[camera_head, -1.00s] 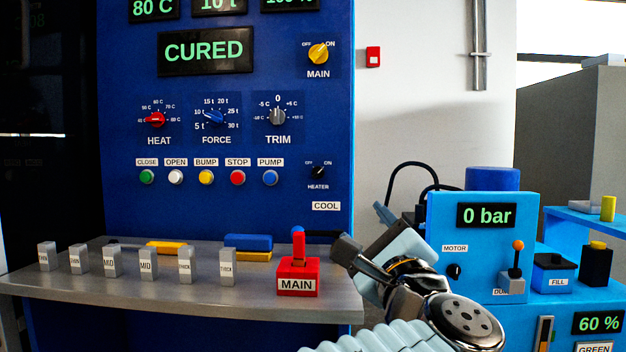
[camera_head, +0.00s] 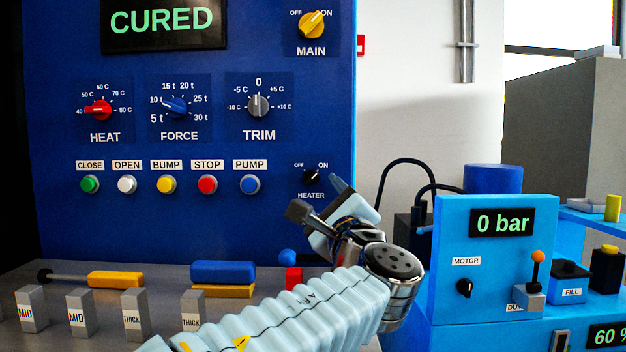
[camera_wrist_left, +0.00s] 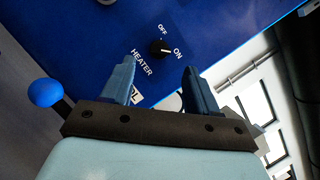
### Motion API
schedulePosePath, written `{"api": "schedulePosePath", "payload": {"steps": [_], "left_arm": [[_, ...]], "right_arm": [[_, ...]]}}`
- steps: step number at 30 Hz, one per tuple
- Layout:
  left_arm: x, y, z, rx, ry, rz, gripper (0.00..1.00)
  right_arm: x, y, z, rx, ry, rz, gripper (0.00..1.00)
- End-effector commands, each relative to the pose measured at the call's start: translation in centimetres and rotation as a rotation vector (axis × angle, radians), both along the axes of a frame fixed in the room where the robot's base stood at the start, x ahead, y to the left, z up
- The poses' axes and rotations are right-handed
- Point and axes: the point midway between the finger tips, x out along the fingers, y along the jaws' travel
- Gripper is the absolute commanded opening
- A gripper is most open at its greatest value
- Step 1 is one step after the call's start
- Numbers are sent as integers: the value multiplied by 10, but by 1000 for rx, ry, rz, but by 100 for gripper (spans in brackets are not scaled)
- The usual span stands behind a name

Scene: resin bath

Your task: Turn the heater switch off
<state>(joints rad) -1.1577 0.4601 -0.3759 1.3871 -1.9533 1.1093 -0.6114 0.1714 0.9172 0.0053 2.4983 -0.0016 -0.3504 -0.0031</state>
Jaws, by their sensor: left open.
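The heater switch (camera_head: 312,178) is a small black knob low on the right side of the blue panel, with OFF at its upper left and ON at its upper right. In the left wrist view the knob (camera_wrist_left: 160,47) shows its white mark turned toward ON. My left gripper (camera_head: 338,186) is just below and right of the knob in the head view. In the wrist view its two blue-grey fingers (camera_wrist_left: 158,74) are apart and empty, with the knob showing beyond the gap between them. The fingers do not visibly touch it. My right gripper is not in view.
A blue ball handle (camera_head: 287,257) and a red part (camera_head: 293,278) stand near my left arm, above the grey shelf (camera_head: 60,272). The pump button (camera_head: 249,184) is left of the heater knob. A light-blue unit (camera_head: 480,275) stands at right.

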Motion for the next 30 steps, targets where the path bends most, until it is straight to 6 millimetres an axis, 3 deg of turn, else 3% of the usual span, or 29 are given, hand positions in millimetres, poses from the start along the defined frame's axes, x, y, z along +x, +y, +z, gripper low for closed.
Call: {"api": "schedulePosePath", "payload": {"steps": [3, 9, 21, 30], "left_arm": [[25, 8, 9, 0, -1, 4, 60], [52, 16, 16, 1, 0, 2, 60], [60, 18, 17, 0, 1, -1, 60], [60, 18, 17, 0, 1, -1, 15]], "right_arm": [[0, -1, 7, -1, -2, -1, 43], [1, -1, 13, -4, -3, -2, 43], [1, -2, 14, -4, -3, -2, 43], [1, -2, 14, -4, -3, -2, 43]]}}
